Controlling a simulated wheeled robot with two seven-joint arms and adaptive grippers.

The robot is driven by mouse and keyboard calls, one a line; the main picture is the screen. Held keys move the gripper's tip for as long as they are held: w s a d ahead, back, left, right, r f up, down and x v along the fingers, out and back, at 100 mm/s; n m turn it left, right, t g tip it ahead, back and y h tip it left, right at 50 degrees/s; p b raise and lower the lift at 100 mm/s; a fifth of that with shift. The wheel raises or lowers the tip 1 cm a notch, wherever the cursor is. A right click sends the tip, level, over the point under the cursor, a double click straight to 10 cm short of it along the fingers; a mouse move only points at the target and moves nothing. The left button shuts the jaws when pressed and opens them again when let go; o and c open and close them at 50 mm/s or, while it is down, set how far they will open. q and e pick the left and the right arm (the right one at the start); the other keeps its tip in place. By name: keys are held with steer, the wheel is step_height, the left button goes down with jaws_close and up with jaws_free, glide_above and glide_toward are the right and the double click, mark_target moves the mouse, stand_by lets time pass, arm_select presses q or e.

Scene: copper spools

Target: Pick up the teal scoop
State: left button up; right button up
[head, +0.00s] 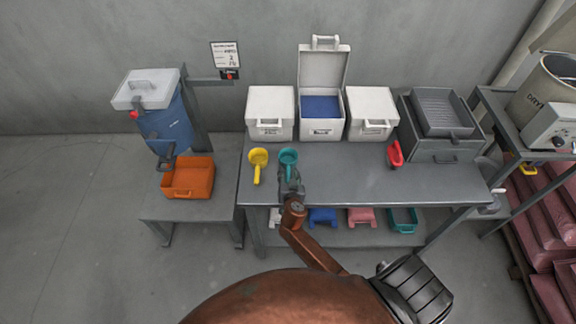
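The teal scoop (288,156) lies near the left part of the grey table (350,180), with its round bowl toward the back and its handle toward the front. My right gripper (289,178) is at the handle end of the scoop and covers most of the handle. The gripper is small and seen from above, so I cannot tell whether its fingers are open or shut on the handle. My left gripper is not in view.
A yellow scoop (257,160) lies close on the left, and a red scoop (394,154) lies farther right. White bins (270,112) and a grey drawer box (444,148) line the back. An orange bin (188,178) stands on a lower table. The table's middle is clear.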

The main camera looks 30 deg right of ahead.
steer(key=shift+w+d+f, duration=0.1)
steer(key=shift+w+f, duration=0.1)
steer(key=shift+w, duration=0.15)
steer(key=c, duration=1)
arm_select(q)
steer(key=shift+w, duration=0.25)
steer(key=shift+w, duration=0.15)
